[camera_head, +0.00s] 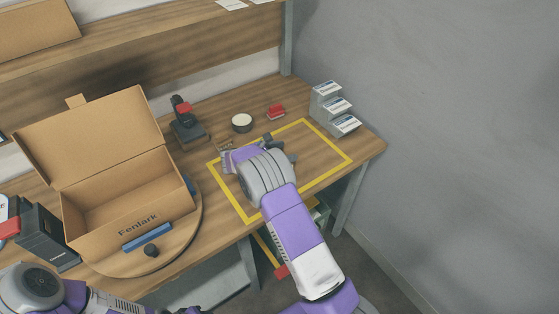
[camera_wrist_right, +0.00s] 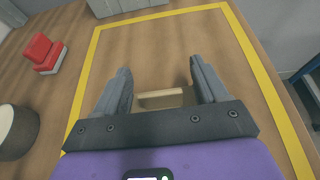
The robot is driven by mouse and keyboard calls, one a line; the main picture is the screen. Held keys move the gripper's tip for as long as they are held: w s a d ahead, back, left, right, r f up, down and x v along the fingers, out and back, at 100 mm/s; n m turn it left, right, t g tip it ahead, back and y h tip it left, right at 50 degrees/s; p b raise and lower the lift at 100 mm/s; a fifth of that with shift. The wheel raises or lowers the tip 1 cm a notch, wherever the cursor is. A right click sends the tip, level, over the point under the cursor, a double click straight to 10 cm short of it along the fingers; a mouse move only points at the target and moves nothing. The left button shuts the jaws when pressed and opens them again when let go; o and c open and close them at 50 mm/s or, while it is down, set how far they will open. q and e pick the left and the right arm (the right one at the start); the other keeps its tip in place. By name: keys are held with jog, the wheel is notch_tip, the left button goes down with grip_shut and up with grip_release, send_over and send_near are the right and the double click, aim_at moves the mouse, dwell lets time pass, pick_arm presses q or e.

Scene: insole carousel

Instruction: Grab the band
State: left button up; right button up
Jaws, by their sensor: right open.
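A pale tan band (camera_wrist_right: 162,95) shows in the right wrist view, low between the two fingers of my right gripper (camera_wrist_right: 160,80). Its lower part is hidden behind the gripper's palm. The fingers stand apart on either side of it, and I see no contact. In the head view my right gripper (camera_head: 281,149) is over the yellow-framed area of the table, and I cannot make out the band there. My left arm is at the bottom left of the head view; its fingers cannot be made out.
A yellow outline (camera_head: 335,168) marks the wooden table. Near it are a round tin (camera_head: 242,123), a red block (camera_head: 276,112), a tiered grey holder (camera_head: 328,104) and a dark stand (camera_head: 187,128). An open cardboard box (camera_head: 135,212) sits on a round turntable (camera_head: 188,232) at left.

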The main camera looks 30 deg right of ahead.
jog(key=c, duration=1)
